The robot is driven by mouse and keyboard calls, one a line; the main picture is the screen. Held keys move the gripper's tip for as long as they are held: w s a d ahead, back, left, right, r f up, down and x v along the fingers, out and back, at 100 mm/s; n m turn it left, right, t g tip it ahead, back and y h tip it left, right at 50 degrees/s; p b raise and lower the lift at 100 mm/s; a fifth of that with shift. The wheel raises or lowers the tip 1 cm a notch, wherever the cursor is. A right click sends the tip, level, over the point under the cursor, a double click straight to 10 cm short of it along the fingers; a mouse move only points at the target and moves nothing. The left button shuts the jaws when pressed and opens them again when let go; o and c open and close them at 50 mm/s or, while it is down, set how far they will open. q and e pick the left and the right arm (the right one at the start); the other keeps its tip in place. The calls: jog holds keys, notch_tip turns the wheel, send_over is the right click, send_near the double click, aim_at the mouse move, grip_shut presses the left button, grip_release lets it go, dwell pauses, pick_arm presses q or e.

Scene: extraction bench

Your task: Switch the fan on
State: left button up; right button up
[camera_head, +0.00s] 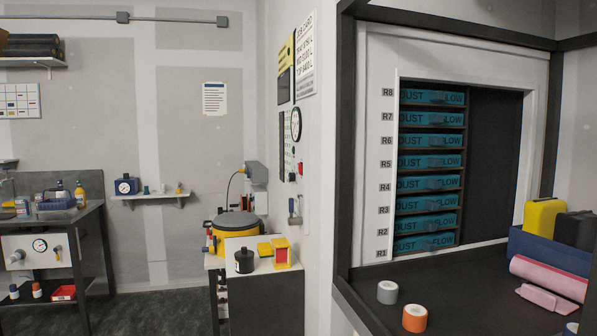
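No fan can be told for certain, and no switch is clearly readable as its own. On the side face of the white wall in the middle are a round gauge (296,124), a small red part (300,168) and a grey fitting with a lever (294,210); they are too small to tell their setting. Right of them, a dark-framed bay holds a stack of teal filters (430,163) marked "DUST FLOW", in rows labelled R1 to R8. Neither of my grippers is in view.
A dark bench top (450,295) carries a grey roll (387,292), an orange roll (415,318) and a blue bin (550,250) at right. A yellow-and-black drum (237,222) stands on a small table. A workbench (50,225) is at left, with floor between.

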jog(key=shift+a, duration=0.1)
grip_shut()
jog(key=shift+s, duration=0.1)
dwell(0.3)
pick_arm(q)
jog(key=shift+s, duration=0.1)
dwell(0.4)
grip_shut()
